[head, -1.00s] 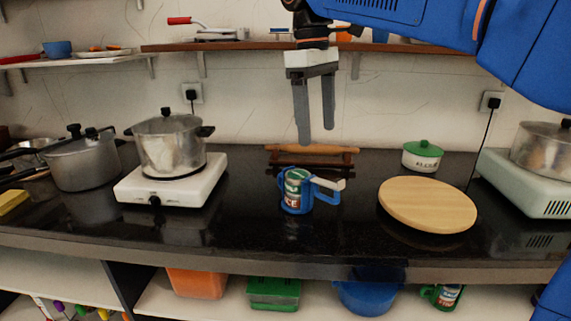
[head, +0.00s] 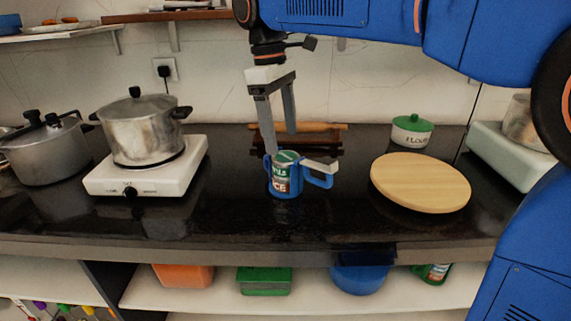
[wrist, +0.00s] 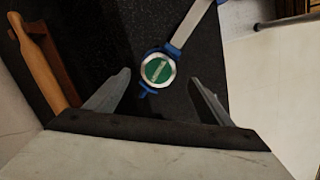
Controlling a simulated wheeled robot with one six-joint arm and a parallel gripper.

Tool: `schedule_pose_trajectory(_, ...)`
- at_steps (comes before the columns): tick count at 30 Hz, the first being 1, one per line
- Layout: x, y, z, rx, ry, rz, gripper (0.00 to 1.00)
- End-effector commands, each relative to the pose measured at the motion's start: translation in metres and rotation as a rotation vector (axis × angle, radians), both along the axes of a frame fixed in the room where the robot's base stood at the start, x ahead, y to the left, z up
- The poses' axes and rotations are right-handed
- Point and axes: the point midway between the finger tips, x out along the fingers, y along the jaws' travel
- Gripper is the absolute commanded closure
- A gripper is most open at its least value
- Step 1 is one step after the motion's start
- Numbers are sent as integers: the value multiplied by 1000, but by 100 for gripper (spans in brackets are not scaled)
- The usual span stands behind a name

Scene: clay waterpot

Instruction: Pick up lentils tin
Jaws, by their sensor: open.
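A small tin (head: 281,176) with a green top and a red-and-white label, its lettering only partly legible, stands upright on the black counter. A blue frame with a handle (head: 319,181) and a pale flat bar is around or against it; I cannot tell how they join. In the wrist view the tin's round green top (wrist: 158,70) lies between my two finger tips, farther from the camera. My gripper (head: 281,143) is open and empty, pointing down just above or behind the tin.
A rolling pin on a wooden stand (head: 298,128) lies behind the tin. A round wooden board (head: 420,183) and a flour pot (head: 412,132) are to the right. A white stove (head: 145,180) with a steel pot (head: 143,132) stands left. The counter in front is clear.

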Motion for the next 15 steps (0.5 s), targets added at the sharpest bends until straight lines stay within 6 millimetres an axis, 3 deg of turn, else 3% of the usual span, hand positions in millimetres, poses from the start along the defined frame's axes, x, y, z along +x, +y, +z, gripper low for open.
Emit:
schedule_pose_trajectory(10,-1,-4,-26,-1,2,0,25)
schedule_pose_trajectory(15,0,-7,-49,-1,1,-1,25)
